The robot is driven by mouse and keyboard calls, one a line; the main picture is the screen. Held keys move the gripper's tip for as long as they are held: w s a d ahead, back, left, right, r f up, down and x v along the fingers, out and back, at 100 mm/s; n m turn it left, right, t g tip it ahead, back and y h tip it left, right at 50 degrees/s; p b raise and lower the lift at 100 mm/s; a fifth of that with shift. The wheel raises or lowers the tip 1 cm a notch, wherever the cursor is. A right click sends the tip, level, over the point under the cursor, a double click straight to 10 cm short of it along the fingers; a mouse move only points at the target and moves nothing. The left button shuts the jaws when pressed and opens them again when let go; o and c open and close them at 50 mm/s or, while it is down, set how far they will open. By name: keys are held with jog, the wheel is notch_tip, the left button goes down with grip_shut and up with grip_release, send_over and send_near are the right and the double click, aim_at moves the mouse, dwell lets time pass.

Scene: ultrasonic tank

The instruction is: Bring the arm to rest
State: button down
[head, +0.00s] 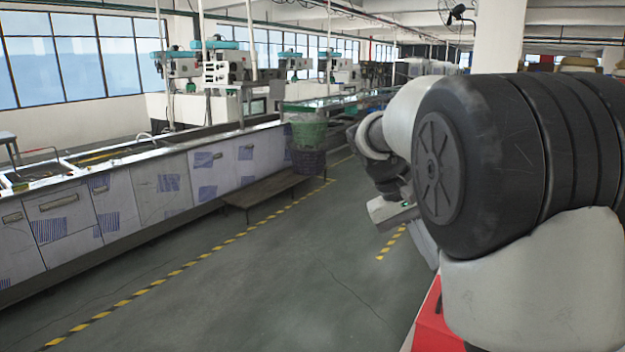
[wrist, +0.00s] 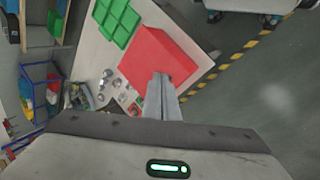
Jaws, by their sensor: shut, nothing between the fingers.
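My gripper (wrist: 162,92) shows in the wrist view with its two grey fingers together and nothing between them. The fingers point toward a red box (wrist: 158,55) on a pale table (wrist: 92,48); I cannot tell the gap between fingertips and box. In the head view my arm fills the right side, folded, and the pale hand with a small green light hangs beyond the large dark joint. The fingers are hidden or too small to make out there.
In the wrist view a green compartment tray (wrist: 118,18) and several small metal parts (wrist: 108,82) share the table. In the head view a long tank line (head: 130,200) runs along the left, with a green basket (head: 308,130) on a low bench (head: 268,190). The floor between is clear.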

jog(key=s+a+t+y+p, duration=0.1)
jog(key=s+a+t+y, duration=0.2)
jog(key=s, duration=0.8)
jog(key=s+a+r+t+y, duration=0.1)
jog(key=s+a+t+y, duration=0.2)
jog(key=s, duration=0.8)
jog(key=shift+a+n+p, duration=0.3)
jog(key=shift+a+p, duration=0.05)
jog(key=shift+a, duration=0.9)
